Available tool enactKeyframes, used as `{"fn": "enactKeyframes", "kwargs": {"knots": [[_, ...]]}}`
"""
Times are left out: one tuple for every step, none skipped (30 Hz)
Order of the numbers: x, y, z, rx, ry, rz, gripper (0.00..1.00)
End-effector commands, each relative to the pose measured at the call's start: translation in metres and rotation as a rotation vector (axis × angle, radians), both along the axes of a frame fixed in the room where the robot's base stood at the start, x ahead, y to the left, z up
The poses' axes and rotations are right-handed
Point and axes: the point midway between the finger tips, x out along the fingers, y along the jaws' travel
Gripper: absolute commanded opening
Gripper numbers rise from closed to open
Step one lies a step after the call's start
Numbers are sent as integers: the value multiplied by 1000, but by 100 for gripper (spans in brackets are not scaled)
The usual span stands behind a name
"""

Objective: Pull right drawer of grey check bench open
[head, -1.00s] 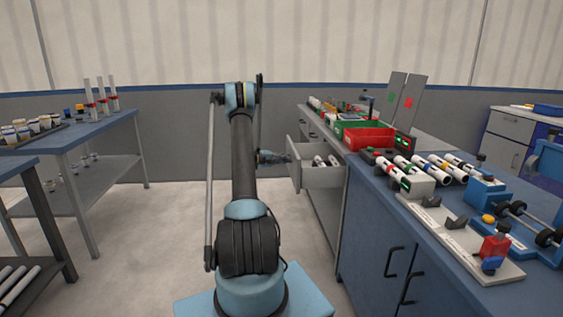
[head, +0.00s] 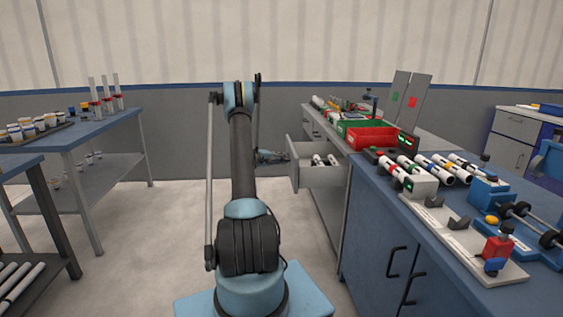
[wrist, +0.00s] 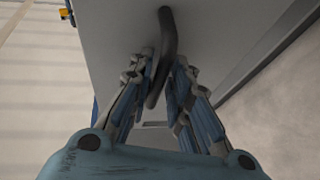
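The right drawer (head: 294,168) of the grey check bench (head: 327,212) stands pulled out to the left, with several white pipes (head: 322,161) inside. My gripper (head: 278,156) is at the outer side of the drawer front, partly behind my arm in the head view. In the wrist view, the grey drawer front (wrist: 110,30) fills the upper part. Its dark bar handle (wrist: 170,30) runs between the two fingers of my gripper (wrist: 166,60), which are closed around it. The fingertips partly cover the handle.
A blue bench (head: 375,215) with fixtures and pipes stands at the right. Red (head: 371,138) and green bins sit on the grey bench top. Blue tables (head: 75,137) stand at the left. Floor between them is clear around my base.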

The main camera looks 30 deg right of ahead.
Motion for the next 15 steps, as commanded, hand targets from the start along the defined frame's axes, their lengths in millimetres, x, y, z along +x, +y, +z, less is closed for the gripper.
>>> {"fn": "enactKeyframes", "kwargs": {"knots": [[0,0,0,0,0,0,18],[0,1,1,0,0,1,18],[0,3,1,-1,0,1,18],[0,5,1,-1,0,2,18],[0,7,2,-1,0,2,18],[0,11,3,-1,0,2,18],[0,15,3,-1,0,2,18],[0,19,4,-1,0,2,18],[0,26,5,-1,0,3,18],[0,32,6,-1,0,3,18],[0,37,7,-1,0,4,18],[0,45,8,0,0,3,18],[-1,51,9,0,0,3,18],[-1,57,10,0,0,3,18],[-1,65,12,0,0,3,18]]}}
